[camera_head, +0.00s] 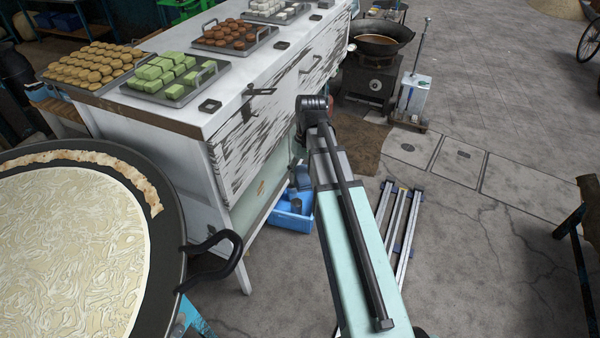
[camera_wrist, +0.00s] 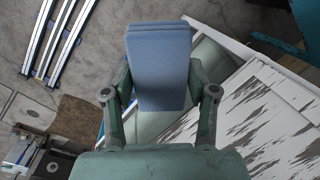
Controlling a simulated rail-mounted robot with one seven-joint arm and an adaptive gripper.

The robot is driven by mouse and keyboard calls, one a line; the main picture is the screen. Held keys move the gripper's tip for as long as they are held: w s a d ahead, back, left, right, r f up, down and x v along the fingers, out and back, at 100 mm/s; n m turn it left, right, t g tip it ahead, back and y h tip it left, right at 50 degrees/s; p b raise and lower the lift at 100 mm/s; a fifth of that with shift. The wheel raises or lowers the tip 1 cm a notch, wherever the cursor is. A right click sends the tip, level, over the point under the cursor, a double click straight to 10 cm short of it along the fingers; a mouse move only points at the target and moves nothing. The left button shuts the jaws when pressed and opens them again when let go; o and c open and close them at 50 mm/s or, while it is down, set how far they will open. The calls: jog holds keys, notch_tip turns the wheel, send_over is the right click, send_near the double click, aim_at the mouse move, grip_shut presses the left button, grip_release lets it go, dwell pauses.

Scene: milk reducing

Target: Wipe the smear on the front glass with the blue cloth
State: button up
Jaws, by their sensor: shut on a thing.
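The blue cloth (camera_wrist: 160,62) shows in the wrist view as a folded, flat pad. My gripper (camera_wrist: 160,88) is shut on it, with one finger on each side. The front glass (camera_head: 268,190) is a pale green pane low on the white cabinet's front, left of my arm in the head view. A small yellowish-brown smear (camera_head: 261,188) shows on it. In the wrist view, part of the pale glass (camera_wrist: 206,62) shows beyond the cloth. I cannot tell whether the cloth touches the glass. My arm hides most of my gripper in the head view.
The white cabinet (camera_head: 160,122) bears trays of sweets, including green cubes (camera_head: 168,78). A large round pan (camera_head: 172,235) with a black handle stands front left. A blue crate (camera_head: 290,221) sits beside the cabinet. Metal rails (camera_head: 399,225) lie right of my arm. Floor further right is open.

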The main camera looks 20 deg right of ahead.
notch_tip(320, 180, down, 19)
jog(key=m+g+y+b, duration=0.1)
jog(key=g+y+b, duration=0.15)
jog(key=b, duration=1.25)
jog(key=m+t+y+b, duration=0.9)
jog(key=m+t+b, duration=0.7)
jog(key=b, duration=1.4)
send_near(257, 197)
jog(key=shift+s+a+b+x, duration=0.1)
jog(key=shift+b+x, duration=0.2)
jog(key=shift+x, duration=0.9)
jog(key=shift+s+a+b+x, duration=0.15)
jog(key=shift+b+x, duration=0.15)
jog(key=shift+x, duration=0.85)
jog(key=shift+x, duration=0.95)
jog(key=shift+w+d+r, duration=0.1)
jog(key=shift+d, duration=0.05)
